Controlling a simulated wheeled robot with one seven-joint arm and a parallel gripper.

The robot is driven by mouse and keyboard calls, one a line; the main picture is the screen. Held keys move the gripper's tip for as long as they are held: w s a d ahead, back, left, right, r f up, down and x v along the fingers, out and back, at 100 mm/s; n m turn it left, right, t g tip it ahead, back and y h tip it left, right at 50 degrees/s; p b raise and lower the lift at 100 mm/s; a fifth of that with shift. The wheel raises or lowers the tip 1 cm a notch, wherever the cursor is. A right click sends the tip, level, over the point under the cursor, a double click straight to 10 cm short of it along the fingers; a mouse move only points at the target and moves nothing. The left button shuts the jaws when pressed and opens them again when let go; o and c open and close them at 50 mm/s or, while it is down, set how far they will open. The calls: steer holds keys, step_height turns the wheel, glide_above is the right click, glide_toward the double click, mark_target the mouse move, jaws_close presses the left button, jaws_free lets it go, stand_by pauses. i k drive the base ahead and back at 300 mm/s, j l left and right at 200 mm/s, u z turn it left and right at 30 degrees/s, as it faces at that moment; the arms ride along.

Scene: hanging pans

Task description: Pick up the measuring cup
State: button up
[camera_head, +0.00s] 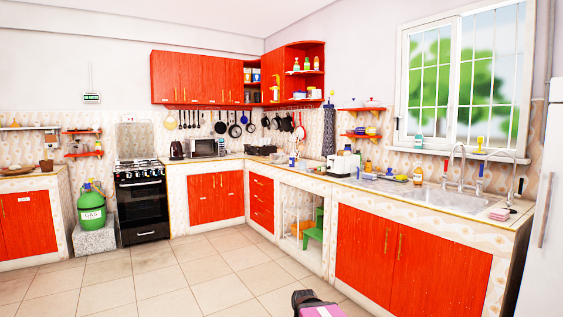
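I cannot make out a measuring cup for sure. Small items crowd the counter and shelves, too small to tell apart from here. Pans and utensils (234,130) hang in a row on the back wall under the red upper cabinets. A dark and pink piece of my arm shows at the bottom edge, right of centre. My gripper's fingers are not visible, and no object is seen held.
The L-shaped counter has red doors (412,255) and a sink (440,197) at right. A black stove (141,200), green gas cylinder (91,205) and green stool (314,230) stand around the room. A white fridge (545,210) is at far right. The tiled floor (170,280) is clear.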

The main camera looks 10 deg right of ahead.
mark_target(302, 165)
steer(key=i+j+u, duration=0.25)
steer(key=i, duration=0.35)
steer(key=i+u, duration=0.25)
steer(key=i, duration=0.35)
steer(key=i+j, duration=0.1)
steer(key=i, duration=1.6)
steer(key=i+z, duration=0.4)
steer(key=i+j+z, duration=0.2)
steer(key=z, duration=0.25)
steer(key=i+j+z, duration=0.25)
steer(key=z, duration=0.15)
steer(key=i+j+z, duration=0.25)
steer(key=z, duration=0.2)
steer(key=j, duration=0.1)
